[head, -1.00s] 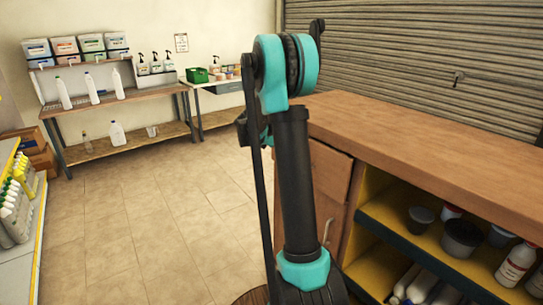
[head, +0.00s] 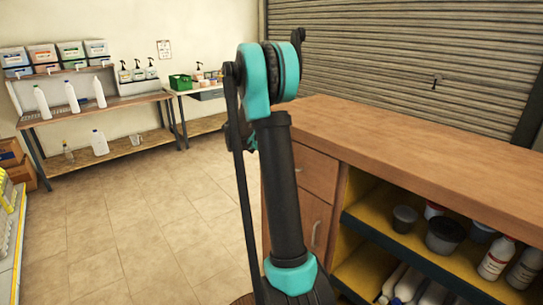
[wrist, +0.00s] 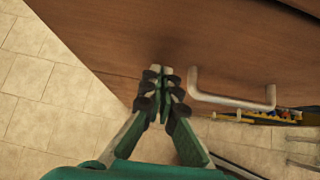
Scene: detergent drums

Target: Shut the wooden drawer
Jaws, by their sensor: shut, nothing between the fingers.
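The wooden drawer (head: 316,173) is under the brown counter top in the head view, just right of my arm. Its front looks about flush with the cabinet, but my arm hides its left part, so a small gap cannot be ruled out. In the wrist view, my gripper (wrist: 165,76) is shut and empty, its fingertips over a brown wooden front. A metal bar handle (wrist: 232,98) is just right of the fingertips, apart from them. I cannot tell whether this front is the drawer or the door below. My arm mostly hides the gripper in the head view.
A cabinet door (head: 313,222) with a handle is below the drawer. To its right, open yellow shelves (head: 362,205) hold tubs and bottles. A bench (head: 110,101) with bottles stands at the back left. The tiled floor (head: 150,220) left of the counter is clear.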

